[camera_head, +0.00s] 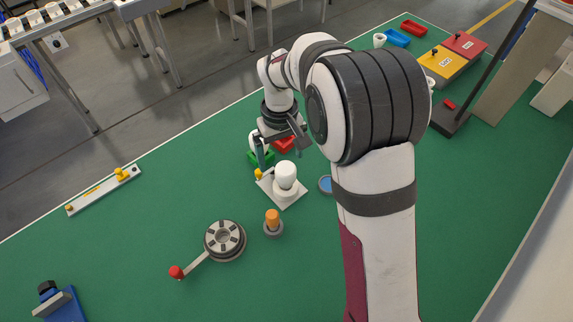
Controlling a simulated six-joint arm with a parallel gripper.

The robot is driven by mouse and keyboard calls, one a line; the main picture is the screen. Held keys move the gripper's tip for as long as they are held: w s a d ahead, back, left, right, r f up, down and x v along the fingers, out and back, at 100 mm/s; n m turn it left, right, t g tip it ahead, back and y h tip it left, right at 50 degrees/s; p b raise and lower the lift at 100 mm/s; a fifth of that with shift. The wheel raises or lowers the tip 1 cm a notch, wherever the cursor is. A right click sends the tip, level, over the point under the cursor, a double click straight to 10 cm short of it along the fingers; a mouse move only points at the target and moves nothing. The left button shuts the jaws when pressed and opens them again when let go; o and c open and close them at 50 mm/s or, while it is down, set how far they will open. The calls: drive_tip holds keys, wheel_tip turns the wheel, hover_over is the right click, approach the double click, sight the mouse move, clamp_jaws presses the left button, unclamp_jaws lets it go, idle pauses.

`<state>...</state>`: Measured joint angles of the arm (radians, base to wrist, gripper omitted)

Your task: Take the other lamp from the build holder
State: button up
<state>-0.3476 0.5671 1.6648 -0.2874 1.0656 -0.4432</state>
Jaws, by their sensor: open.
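A white lamp (285,171) stands upright in a round white holder on a square pale plate (292,198), just right of centre. I take this plate with its holder as the build holder. My gripper (280,156) is open, with its fingers apart, above and behind the lamp. Nothing shows held between its fingers. A second white rounded thing (254,140), perhaps another lamp, shows behind the left finger, at a green tray (256,162); the gripper partly hides it.
A red tray (284,144) lies behind the gripper. A yellow piece (258,174) sits at the plate's left corner. An orange-topped post (272,220) and a round fixture with a red-knobbed lever (224,241) stand in front. A blue disc (325,184) is partly hidden by my arm.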

sight(285, 175)
drive_tip(key=f, duration=0.5)
drive_tip(key=d+f, duration=0.1)
drive_tip(key=f, duration=0.1)
drive_tip(key=shift+s+f, duration=0.15)
drive_tip(key=shift+f, duration=0.05)
drive_tip(key=c, duration=1.4)
